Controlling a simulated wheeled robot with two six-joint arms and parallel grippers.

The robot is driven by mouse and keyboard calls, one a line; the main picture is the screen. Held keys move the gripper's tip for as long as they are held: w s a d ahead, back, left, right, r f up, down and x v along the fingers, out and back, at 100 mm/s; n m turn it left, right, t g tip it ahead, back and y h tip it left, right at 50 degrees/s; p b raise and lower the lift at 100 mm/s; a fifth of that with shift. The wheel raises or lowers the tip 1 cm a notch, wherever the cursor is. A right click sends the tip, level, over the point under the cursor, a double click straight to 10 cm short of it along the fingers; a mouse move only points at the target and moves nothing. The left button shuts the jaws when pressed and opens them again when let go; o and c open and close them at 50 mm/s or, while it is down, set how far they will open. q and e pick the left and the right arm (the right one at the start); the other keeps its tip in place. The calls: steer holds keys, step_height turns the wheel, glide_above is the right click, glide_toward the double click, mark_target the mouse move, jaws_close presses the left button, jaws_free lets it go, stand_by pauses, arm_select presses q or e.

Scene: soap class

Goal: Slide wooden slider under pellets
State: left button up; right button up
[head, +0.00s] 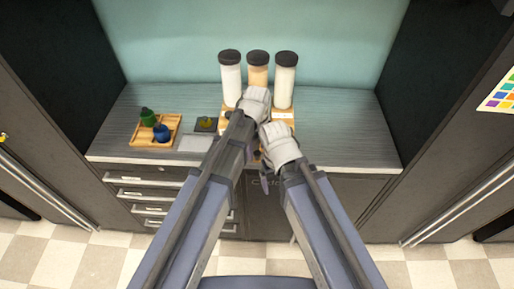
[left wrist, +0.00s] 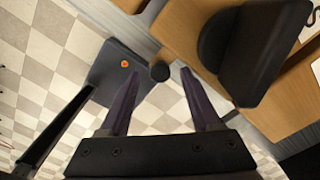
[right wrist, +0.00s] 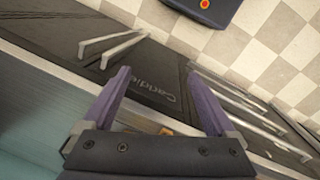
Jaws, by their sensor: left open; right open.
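Three tall cylinders with black lids stand in a row at the back of the counter in the head view: a white-filled one on the left (head: 231,85), a peach-filled one in the middle (head: 258,76) and a white-filled one on the right (head: 284,88). A light wooden stand (head: 287,128) shows below them, mostly hidden by my arms. I cannot make out the wooden slider separately. My left gripper (left wrist: 170,85) is open and empty, with floor behind its fingers. My right gripper (right wrist: 160,75) is open and empty, over the dark cabinet front.
A wooden tray (head: 139,141) with a green bottle (head: 148,117) and a blue bottle (head: 161,133) sits on the counter's left. A dark flat device (head: 204,125) and a pale sheet (head: 194,144) lie beside it. The counter's right side is clear. Dark walls flank it.

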arm_select(q)
step_height(320, 180, up, 7)
steer(key=p, duration=0.6)
steer(key=shift+f, duration=0.15)
steer(key=shift+f, duration=0.1)
